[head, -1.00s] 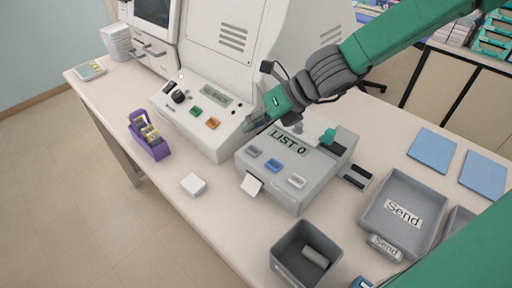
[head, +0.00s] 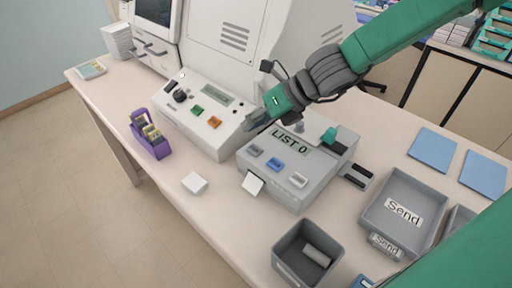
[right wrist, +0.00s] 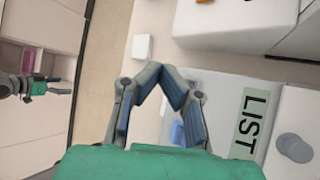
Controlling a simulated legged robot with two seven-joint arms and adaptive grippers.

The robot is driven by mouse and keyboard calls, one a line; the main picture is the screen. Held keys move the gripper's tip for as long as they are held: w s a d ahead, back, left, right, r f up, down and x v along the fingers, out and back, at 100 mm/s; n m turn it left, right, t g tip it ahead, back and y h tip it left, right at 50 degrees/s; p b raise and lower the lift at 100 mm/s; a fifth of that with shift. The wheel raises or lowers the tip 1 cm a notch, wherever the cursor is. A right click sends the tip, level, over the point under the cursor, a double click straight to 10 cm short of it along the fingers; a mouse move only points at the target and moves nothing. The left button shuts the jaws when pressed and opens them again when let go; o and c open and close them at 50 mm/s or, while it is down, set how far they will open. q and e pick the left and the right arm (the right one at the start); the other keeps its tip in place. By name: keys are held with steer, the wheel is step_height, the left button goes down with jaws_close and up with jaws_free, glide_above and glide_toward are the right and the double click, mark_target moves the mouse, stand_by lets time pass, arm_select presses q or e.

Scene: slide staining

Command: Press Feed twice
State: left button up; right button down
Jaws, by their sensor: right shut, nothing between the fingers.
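A grey printer-like device (head: 285,185) stands on the table, with a display (head: 290,141) reading "LIST 0". Its front has a grey button (head: 255,150), a blue button (head: 275,164) and a whitish button (head: 298,180). Their labels are too small to read, so I cannot tell which is Feed. A white paper slip (head: 253,184) sticks out of its front. My right gripper (head: 252,124) is shut and empty above the device's back left corner; its fingertips (right wrist: 161,72) meet in the right wrist view. A distant green and dark gripper, seemingly my left (right wrist: 58,91), shows there; its fingers are unclear.
A console (head: 205,115) with green and orange buttons stands left of the device. A purple slide rack (head: 152,145), white block (head: 194,183) and grey bin (head: 285,262) line the front. A "Send" tray (head: 425,190) is at right.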

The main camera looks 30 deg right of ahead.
arm_select(q)
steer(key=shift+a+f, duration=0.1)
steer(key=shift+a, duration=0.3)
arm_select(e)
steer(key=shift+a, duration=0.35)
arm_select(q)
steer(key=shift+d, duration=0.15)
arm_select(e)
steer(key=shift+d, duration=0.15)
